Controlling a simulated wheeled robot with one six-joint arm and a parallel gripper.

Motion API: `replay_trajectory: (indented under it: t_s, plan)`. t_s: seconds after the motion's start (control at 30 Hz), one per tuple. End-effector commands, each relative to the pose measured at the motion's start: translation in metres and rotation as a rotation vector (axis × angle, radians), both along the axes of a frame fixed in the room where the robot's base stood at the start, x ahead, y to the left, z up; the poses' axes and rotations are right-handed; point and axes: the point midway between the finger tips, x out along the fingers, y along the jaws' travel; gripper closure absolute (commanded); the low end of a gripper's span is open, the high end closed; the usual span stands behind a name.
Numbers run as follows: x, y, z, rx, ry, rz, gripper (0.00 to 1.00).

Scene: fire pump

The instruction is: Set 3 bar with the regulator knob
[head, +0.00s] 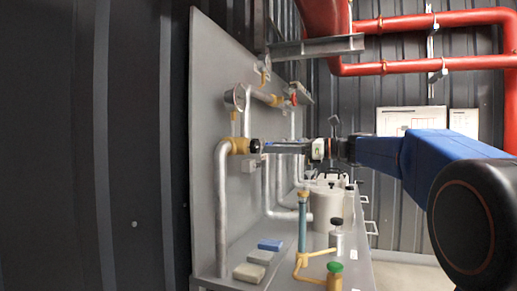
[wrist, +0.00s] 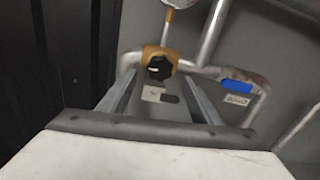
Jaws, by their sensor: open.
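The regulator knob (wrist: 159,67) is black and round, on a brass regulator body (wrist: 150,52) in the grey pipe. In the head view the knob (head: 255,146) faces right, off the brass body (head: 239,146). My gripper (wrist: 162,92) is open, with one finger to each side below the knob in the wrist view. In the head view my gripper (head: 266,146) reaches in from the right, with its fingertips close to the knob. I cannot tell whether they touch. A round gauge (head: 236,98) stands above the regulator; its reading is too small to tell.
A grey panel (head: 207,60) carries the pipes. A blue lever (wrist: 236,86) is right of the knob. A red handle (head: 293,98) is higher up. Below are a blue block (head: 270,244), a teal upright tube (head: 302,220), a green knob (head: 335,267) and a pale canister (head: 326,205).

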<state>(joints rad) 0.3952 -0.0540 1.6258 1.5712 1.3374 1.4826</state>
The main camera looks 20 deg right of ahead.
Motion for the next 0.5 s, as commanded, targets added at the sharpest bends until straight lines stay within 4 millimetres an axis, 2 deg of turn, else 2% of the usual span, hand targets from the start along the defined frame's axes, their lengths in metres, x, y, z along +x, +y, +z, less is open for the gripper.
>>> replay_trajectory:
  t_s: [0.2, 0.5]
  plan:
    - [0.020, 0.029, 0.000, 0.000, 0.000, 0.003, 0.42]
    - [0.038, 0.053, 0.000, 0.000, 0.000, 0.001, 0.42]
